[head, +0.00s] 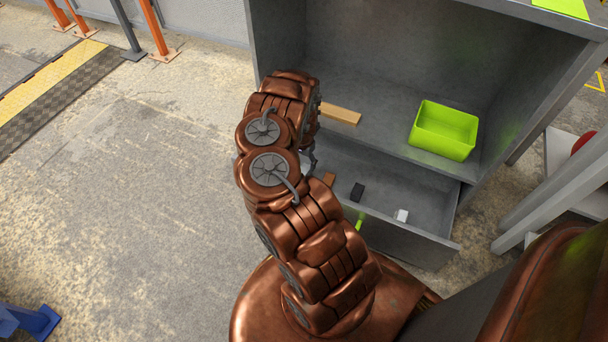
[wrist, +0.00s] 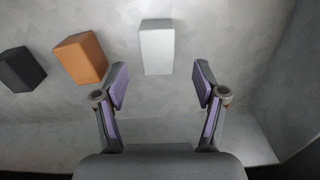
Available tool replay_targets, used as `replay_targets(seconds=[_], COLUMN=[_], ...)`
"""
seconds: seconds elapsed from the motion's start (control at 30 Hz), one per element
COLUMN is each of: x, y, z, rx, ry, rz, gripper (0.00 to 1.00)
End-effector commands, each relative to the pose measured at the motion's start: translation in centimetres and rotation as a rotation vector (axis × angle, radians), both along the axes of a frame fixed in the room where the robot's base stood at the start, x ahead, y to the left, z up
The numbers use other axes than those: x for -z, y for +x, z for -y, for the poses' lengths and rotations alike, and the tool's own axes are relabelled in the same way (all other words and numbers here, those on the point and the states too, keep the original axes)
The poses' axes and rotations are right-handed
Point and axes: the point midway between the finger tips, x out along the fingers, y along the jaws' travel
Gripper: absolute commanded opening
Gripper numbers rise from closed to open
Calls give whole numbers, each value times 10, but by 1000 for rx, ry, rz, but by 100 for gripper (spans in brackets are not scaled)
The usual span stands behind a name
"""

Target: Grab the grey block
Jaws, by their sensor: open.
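The grey block (wrist: 157,47) is light grey in the wrist view. It lies on the drawer floor, just beyond my fingertips and roughly centred in the gap between them. My gripper (wrist: 160,87) is open and empty, with purple pads on both fingers. In the head view my arm covers most of the gripper (head: 311,161) over the left end of the open drawer (head: 433,241). I cannot see the grey block there; my arm seems to hide it.
An orange-brown block (wrist: 80,58) lies left of the grey block, and a black block (wrist: 21,69) further left. In the head view a white block (head: 402,215) sits in the drawer. A green bin (head: 445,130) and a wooden block (head: 340,114) are on the shelf above.

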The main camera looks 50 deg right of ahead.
Motion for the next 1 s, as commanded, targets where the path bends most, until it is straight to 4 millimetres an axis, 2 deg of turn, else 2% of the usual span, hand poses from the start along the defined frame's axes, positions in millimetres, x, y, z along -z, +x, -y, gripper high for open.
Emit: replay_targets(seconds=[0.17,0.43,0.7,0.77,1.0], x=[15,50,52,52,52], y=[-1,-5,-3,-3,-3], z=[-1,-2,-3,-3,-3], rx=[0,0,-1,-1,-1], ry=[1,2,2,2,2], rz=[0,-4,-1,-1,-1], gripper=[71,71,71,67,42])
